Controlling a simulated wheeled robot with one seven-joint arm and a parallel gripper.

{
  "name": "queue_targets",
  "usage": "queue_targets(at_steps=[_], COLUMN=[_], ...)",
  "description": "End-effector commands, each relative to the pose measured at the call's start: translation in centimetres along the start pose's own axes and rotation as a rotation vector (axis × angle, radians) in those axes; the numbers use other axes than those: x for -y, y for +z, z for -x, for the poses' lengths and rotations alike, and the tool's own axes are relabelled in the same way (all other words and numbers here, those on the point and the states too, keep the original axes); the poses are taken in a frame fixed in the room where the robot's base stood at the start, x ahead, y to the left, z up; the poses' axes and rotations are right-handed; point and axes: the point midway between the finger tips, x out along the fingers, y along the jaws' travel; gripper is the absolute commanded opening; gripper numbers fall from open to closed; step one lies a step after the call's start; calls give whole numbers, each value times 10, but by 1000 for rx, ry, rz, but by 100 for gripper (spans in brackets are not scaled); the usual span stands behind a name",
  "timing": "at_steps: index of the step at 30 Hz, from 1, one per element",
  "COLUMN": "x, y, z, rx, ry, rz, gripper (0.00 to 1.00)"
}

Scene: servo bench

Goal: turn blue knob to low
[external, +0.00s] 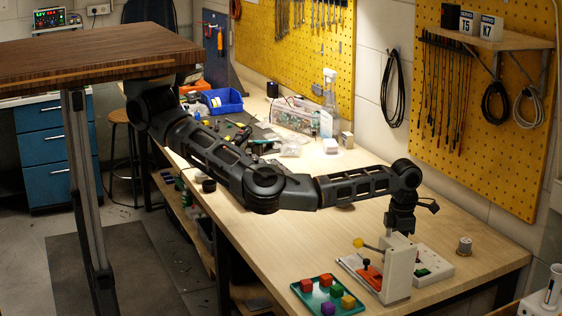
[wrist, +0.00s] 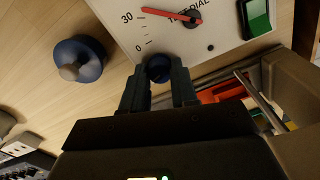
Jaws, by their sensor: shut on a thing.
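The blue knob (wrist: 158,68) sits at the edge of the white test dial panel (wrist: 222,42) in the wrist view. My gripper (wrist: 158,84) has one finger on each side of the knob and is shut on it. The red needle (wrist: 168,14) of the dial points near the 30 mark; a 0 mark lies below it. The knob's own pointer and a low mark cannot be made out. In the external view the panel (external: 440,268) is partly hidden behind a white upright block, and my gripper's fingertips are hidden there too.
A green rocker switch (wrist: 256,18) is on the panel. A blue-rimmed round object (wrist: 80,62) stands left of the panel. The white upright block (external: 397,268) with a yellow-ended lever stands close by. A green tray (external: 328,296) holds several coloured cubes.

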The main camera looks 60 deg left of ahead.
Motion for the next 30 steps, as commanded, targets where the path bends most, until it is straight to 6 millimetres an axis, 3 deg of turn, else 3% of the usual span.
queue_targets(at_steps=[5,18,28,29,30], x=[0,0,0,0,0], y=[0,1,1,1,1], z=[1,1,1,1,1], rx=[0,0,2,2,2], ry=[-1,-1,0,0,0], rz=[24,383,401,401,400], gripper=[0,0,0,30,34])
